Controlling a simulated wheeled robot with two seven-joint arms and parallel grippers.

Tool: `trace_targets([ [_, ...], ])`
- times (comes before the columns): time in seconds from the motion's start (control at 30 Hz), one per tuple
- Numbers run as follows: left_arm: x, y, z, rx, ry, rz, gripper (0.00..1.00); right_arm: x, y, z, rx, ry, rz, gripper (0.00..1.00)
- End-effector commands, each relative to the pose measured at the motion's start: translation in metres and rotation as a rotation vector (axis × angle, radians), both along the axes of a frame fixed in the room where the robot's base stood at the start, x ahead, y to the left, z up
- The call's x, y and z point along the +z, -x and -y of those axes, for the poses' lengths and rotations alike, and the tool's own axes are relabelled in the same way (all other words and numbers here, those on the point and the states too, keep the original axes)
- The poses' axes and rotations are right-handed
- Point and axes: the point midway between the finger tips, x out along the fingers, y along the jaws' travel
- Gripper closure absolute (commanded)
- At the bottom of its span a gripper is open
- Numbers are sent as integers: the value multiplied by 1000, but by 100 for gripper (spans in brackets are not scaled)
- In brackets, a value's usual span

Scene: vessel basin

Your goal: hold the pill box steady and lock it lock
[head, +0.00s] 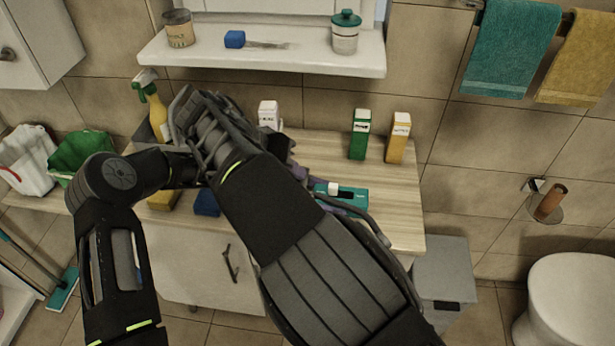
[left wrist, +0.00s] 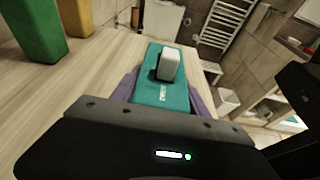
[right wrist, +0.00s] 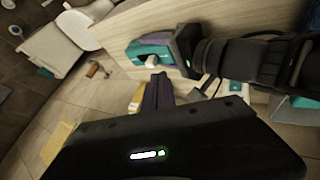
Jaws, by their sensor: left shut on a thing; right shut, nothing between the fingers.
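The teal pill box (head: 352,198) is over the right part of the wooden counter, with a small white lock piece (head: 333,188) on it. In the left wrist view the box (left wrist: 163,98) lies between the purple fingers of my left gripper (left wrist: 162,88), which is shut on its sides; the white piece (left wrist: 170,63) stands up from its top. In the right wrist view my right gripper (right wrist: 155,80) has its purple fingers together and empty, close to the white piece (right wrist: 152,62). I cannot tell whether they touch. My arms hide much of both grippers in the head view.
A green carton (head: 360,135), an orange carton (head: 398,138) and a white bottle (head: 268,115) stand at the back of the counter (head: 390,218). A spray bottle (head: 153,110) is at the left. A shelf (head: 280,58) hangs above. A grey bin (head: 443,268) stands right of the counter.

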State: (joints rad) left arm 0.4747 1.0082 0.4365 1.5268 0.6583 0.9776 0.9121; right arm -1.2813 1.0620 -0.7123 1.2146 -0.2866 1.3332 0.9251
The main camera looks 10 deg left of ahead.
Motion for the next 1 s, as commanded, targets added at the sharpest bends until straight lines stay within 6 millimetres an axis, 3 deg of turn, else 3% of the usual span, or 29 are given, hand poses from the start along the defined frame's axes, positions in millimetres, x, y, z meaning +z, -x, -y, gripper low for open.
trace_targets([
  [0.6,0,0,0,0,0,0,70,-69,-33,41,-1,1,-1,100],
  [1.0,0,0,0,1,0,0,70,-77,-37,45,1,-1,1,100],
])
